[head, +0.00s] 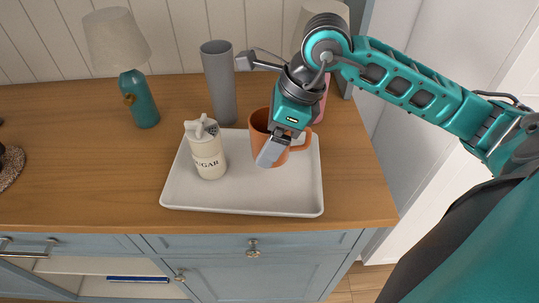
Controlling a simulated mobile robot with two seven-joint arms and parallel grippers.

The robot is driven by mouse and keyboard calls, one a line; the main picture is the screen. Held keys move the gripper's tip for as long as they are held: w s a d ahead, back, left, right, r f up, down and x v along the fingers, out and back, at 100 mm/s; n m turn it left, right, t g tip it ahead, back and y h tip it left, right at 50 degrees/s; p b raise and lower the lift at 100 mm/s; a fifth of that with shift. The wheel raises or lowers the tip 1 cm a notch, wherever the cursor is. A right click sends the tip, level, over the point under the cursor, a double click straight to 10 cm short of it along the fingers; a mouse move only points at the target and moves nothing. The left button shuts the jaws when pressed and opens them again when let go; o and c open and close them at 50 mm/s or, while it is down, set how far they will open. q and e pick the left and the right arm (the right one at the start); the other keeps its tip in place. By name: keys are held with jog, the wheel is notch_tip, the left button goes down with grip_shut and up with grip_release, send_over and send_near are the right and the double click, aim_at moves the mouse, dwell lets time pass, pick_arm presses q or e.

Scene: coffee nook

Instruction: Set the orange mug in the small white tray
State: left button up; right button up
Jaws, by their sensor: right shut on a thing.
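The orange mug (260,131) is upright at the back right of the small white tray (243,202), in the head view. Its handle points right. My right gripper (269,156) comes from above and is shut on the mug, with a grey finger in front of it. The mug shows over the tray; I cannot tell whether its base touches the tray. The gripper hides part of the mug's rim and side. My left gripper is not in view.
A cream sugar jar (208,157) stands in the tray, left of the mug. Behind the tray stand a grey cylinder (219,85) and a pink object (322,108) partly hidden by my arm. A teal lamp (142,102) is at the back left. The tray's front is clear.

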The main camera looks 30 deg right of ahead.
jog(key=shift+f, duration=2.5)
jog(key=shift+f+b, duration=0.2)
jog(key=shift+b, duration=0.2)
jog(key=o, duration=1.1)
jog(key=shift+d+r+p, duration=0.1)
jog(key=shift+r+p, duration=0.25)
jog(key=shift+r, duration=0.1)
jog(key=v, duration=1)
jog(key=shift+s+d+r, duration=0.1)
jog(key=shift+s+r, duration=0.05)
jog(key=shift+r, duration=0.2)
jog(key=shift+s+d+r, duration=0.1)
jog(key=shift+s+r, duration=0.05)
jog(key=shift+r, duration=0.15)
